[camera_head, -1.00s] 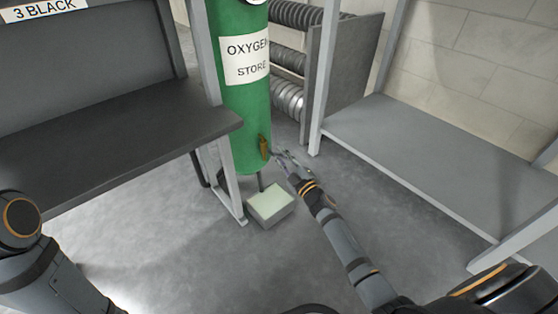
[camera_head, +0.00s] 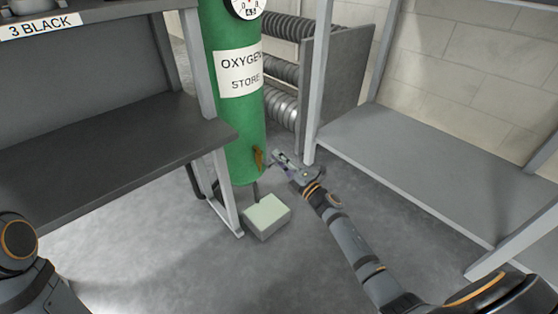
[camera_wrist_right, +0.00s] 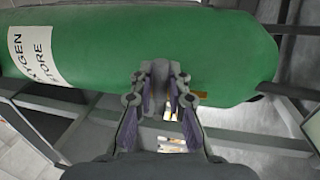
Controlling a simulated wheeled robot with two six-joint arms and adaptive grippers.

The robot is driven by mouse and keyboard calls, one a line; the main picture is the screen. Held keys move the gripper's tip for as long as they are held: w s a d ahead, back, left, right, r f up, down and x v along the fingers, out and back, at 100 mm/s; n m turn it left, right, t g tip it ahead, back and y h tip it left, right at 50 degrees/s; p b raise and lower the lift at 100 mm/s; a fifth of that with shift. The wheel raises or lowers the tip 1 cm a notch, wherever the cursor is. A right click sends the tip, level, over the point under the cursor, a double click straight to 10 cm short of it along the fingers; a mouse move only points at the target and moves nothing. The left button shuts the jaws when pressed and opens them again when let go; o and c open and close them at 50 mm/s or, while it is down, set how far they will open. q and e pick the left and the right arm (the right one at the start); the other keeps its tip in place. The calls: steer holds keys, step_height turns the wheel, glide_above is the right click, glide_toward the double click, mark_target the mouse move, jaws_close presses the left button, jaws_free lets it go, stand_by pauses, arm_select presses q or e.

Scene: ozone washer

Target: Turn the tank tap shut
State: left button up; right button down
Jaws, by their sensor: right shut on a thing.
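The green tank (camera_head: 232,120), labelled OXYGEN STORE, stands upright between the benches. Its tap, a brass-coloured handle (camera_head: 258,157), is low on the tank's right side and looks slightly tilted. My right gripper (camera_head: 273,158) reaches it from the right. In the right wrist view my right gripper (camera_wrist_right: 160,95) has its fingers close to the tank (camera_wrist_right: 190,50), shut on the tap. Most of the tap is hidden by the fingers there, so its exact angle is unclear. Of my left arm only a link shows at lower left; its gripper is out of view.
A dark bench (camera_head: 120,150) stands left of the tank, its leg close beside it. A grey box with a pale top (camera_head: 267,212) sits on the floor below the tap. A grey shelf (camera_head: 430,170) is at right, with coiled hoses (camera_head: 283,70) behind. A gauge (camera_head: 245,8) tops the tank.

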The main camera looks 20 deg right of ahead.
stand_by(0.4)
steer(key=c, duration=1.3)
jaws_free()
steer(key=shift+s, duration=0.1)
steer(key=v, duration=1.2)
